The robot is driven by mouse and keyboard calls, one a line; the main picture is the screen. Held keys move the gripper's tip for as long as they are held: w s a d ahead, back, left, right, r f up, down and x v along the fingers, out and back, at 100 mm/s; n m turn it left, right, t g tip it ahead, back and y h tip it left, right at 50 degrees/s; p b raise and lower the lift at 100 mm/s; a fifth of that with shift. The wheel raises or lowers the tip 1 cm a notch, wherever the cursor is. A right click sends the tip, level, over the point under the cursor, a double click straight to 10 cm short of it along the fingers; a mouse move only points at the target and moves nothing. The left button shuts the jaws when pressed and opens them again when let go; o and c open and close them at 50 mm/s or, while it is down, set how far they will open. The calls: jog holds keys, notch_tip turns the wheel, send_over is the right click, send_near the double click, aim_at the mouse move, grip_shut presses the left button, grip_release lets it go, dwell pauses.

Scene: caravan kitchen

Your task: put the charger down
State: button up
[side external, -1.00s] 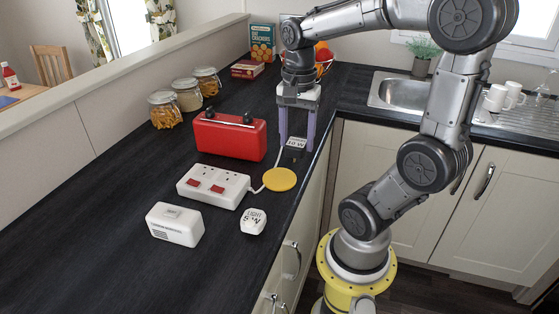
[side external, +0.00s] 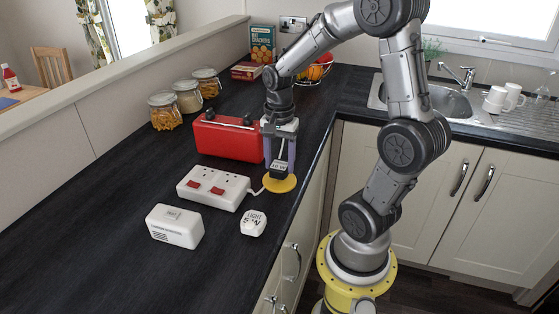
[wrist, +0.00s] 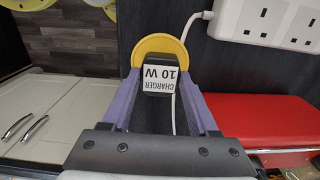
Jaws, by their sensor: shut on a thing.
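My gripper (side external: 279,168) is shut on the charger (side external: 279,171), a small black block with a white top label. In the wrist view the label reads "CHARGER 10 W" (wrist: 160,79), and the charger sits between the purple fingers. The charger is over the yellow disc (side external: 272,186), whose rim also shows behind it in the wrist view (wrist: 160,42). I cannot tell whether the charger touches the disc. A white cable runs from the disc's side to the white socket strip (side external: 213,187) with red switches, left of the disc.
Jars (side external: 187,97) stand farther back. The counter edge is close on the right.

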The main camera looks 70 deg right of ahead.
aim_at(279, 165)
jog(key=o, duration=1.4)
jog(key=shift+f, duration=0.15)
jog(key=shift+c, duration=0.2)
notch_tip(279, 165, up, 11)
jog(key=s+a+n+t, duration=0.2)
jog(key=s+a+n, duration=0.1)
jog(key=a+n, duration=0.4)
jog(key=s+a+n+t, duration=0.3)
jog(key=a+n, duration=0.4)
jog(key=n, duration=0.4)
jog(key=shift+s+a+r+t, duration=0.2)
jog(key=shift+s+a+t, duration=0.1)
jog(key=shift+s+a, duration=0.05)
